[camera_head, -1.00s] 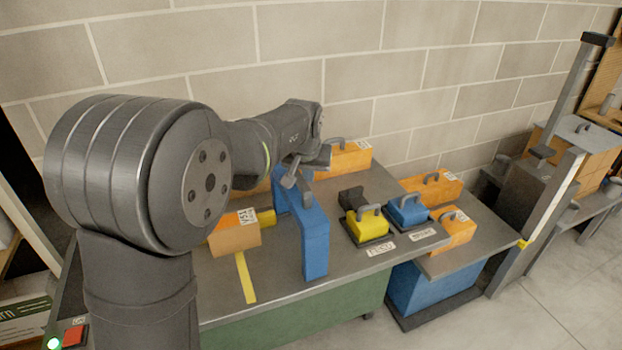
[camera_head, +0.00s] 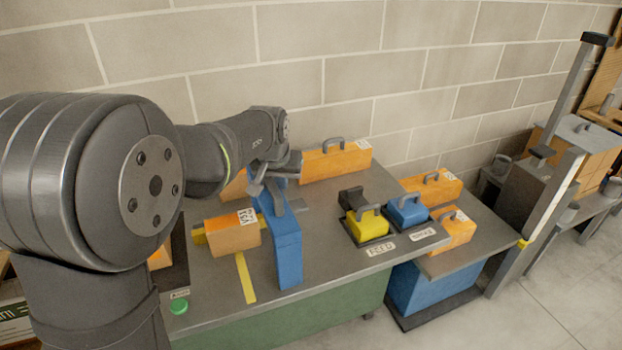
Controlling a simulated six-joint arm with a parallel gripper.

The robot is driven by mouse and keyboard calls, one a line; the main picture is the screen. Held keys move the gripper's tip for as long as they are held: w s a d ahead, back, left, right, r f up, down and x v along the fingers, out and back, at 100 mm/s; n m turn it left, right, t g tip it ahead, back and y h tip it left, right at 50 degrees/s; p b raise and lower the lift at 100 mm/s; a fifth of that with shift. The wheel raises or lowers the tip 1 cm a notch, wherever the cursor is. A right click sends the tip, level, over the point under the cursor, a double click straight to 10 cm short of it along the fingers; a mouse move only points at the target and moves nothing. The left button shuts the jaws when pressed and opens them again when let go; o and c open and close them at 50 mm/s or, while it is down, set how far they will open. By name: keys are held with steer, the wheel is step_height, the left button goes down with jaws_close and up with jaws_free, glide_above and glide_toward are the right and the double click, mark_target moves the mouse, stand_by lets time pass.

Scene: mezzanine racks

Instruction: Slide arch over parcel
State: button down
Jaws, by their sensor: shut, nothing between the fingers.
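The blue arch (camera_head: 288,250) stands upright on the grey table, just right of the labelled orange parcel (camera_head: 233,237). Its near leg is beside the parcel's right end, with little or no gap visible; whether they touch or the parcel's end is under the arch, I cannot tell. My gripper (camera_head: 265,188) is shut and empty at the arch's top, towards its far end. It seems to touch the arch, but the exact contact is unclear. The arch's far leg is mostly hidden by my gripper.
A yellow strip (camera_head: 246,278) marks the table in front of the parcel. A long orange box (camera_head: 336,161) stands behind. Yellow (camera_head: 368,224) and blue (camera_head: 407,210) handled blocks sit at the right.

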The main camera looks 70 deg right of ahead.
steer(key=shift+w+a, duration=3.85)
step_height(320, 180, up, 10)
steer(key=s+d, duration=0.1)
steer(key=shift+s+d, duration=0.1)
step_height(320, 180, down, 10)
